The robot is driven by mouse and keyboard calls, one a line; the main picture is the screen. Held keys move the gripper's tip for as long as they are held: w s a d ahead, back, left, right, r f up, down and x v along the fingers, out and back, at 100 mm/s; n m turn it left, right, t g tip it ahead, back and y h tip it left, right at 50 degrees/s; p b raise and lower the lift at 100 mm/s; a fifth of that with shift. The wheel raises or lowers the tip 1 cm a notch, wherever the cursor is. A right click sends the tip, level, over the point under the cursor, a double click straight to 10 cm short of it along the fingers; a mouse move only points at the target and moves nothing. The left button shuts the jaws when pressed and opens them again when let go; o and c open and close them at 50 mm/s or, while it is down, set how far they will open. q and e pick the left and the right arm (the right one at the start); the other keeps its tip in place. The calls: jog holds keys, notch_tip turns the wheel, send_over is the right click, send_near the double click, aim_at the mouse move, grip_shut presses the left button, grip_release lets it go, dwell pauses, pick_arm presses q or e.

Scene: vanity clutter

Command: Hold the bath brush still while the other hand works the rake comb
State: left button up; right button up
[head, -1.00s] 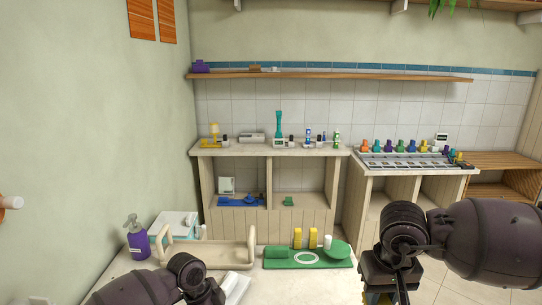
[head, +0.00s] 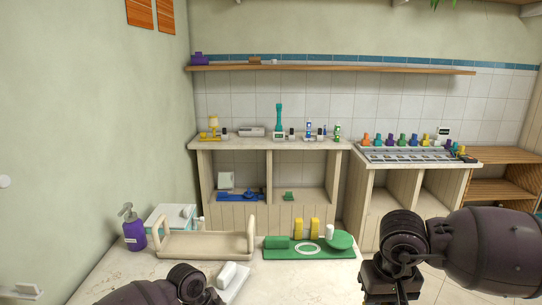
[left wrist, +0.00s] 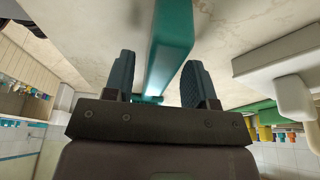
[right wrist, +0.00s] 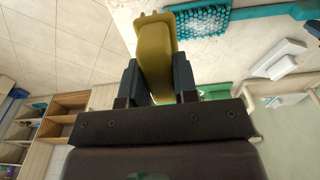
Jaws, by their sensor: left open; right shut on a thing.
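The bath brush is teal. Its handle (left wrist: 172,40) runs between the fingers of my left gripper (left wrist: 156,80), which is open around it. Whether a finger touches the handle I cannot tell. The brush's bristled head (right wrist: 203,20) shows near the top of the right wrist view, on the pale counter. My right gripper (right wrist: 157,80) is shut on a yellow piece, seemingly the rake comb (right wrist: 158,45), with short prongs at its far end. In the head view both grippers' fingertips are out of frame.
On the counter are a beige handled tray (head: 205,252), a green board (head: 290,254), a purple pump bottle (head: 134,235) and a white block (head: 227,275). Shelving with small items (head: 270,144) stands behind. Open floor lies at the right.

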pick_arm(q)
jog(key=shift+f+b, duration=0.3)
jog(key=shift+f, duration=0.55)
jog(key=shift+c, duration=0.3)
jog(key=c, duration=0.8)
jog(key=shift+o, duration=0.2)
